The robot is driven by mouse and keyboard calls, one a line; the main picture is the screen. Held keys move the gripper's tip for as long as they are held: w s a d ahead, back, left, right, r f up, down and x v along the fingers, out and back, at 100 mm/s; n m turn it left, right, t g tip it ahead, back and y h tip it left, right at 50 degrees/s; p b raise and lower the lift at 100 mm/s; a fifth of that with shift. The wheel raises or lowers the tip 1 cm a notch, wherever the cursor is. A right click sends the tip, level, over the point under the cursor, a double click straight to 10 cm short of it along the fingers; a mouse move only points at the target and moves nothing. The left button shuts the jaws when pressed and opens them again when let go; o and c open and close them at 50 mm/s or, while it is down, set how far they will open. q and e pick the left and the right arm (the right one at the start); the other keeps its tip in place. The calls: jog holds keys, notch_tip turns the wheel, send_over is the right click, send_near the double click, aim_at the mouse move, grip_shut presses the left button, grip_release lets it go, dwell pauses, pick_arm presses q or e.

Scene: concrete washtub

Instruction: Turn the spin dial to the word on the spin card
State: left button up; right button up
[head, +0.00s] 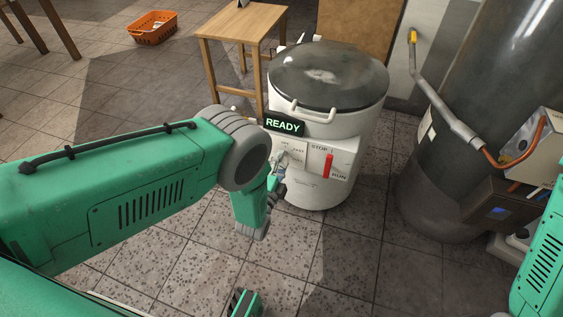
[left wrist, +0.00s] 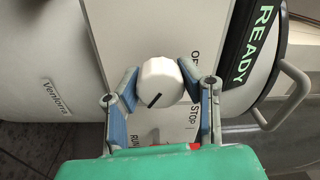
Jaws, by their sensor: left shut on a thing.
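The spin dial (left wrist: 160,80) is a white knob on the washtub's front panel, with a black line on its lower part pointing to the lower left in the left wrist view. My left gripper (left wrist: 158,88) is shut on it, a blue-padded finger at each side. In the head view my left gripper (head: 276,176) is at the panel, partly hidden by my arm. The white washtub (head: 335,190) has a dark lid. Words such as OFF and FAST are printed near the dial; others are covered or too small. I cannot make out a spin card. My right gripper is not visible.
A lit READY sign (head: 284,124) is above the dial. A red STOP/RUN lever (head: 328,166) is to its right. A wooden table (head: 240,22) stands behind, a dark tank (head: 440,175) at right, and an orange basket (head: 153,27) far left. The floor in front is mostly clear.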

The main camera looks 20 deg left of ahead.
pick_arm(q)
jog(key=shift+o, duration=0.2)
jog(key=shift+s+f+m, duration=0.3)
jog(key=shift+f, duration=0.05)
jog(key=shift+d, duration=0.1)
jog(key=shift+c, duration=0.2)
jog(key=o, duration=1.2)
jog(key=shift+w+r, duration=0.1)
jog(key=shift+r, duration=0.05)
jog(key=s, duration=1.2)
jog(key=shift+a+f, duration=0.2)
jog(key=shift+a, duration=0.15)
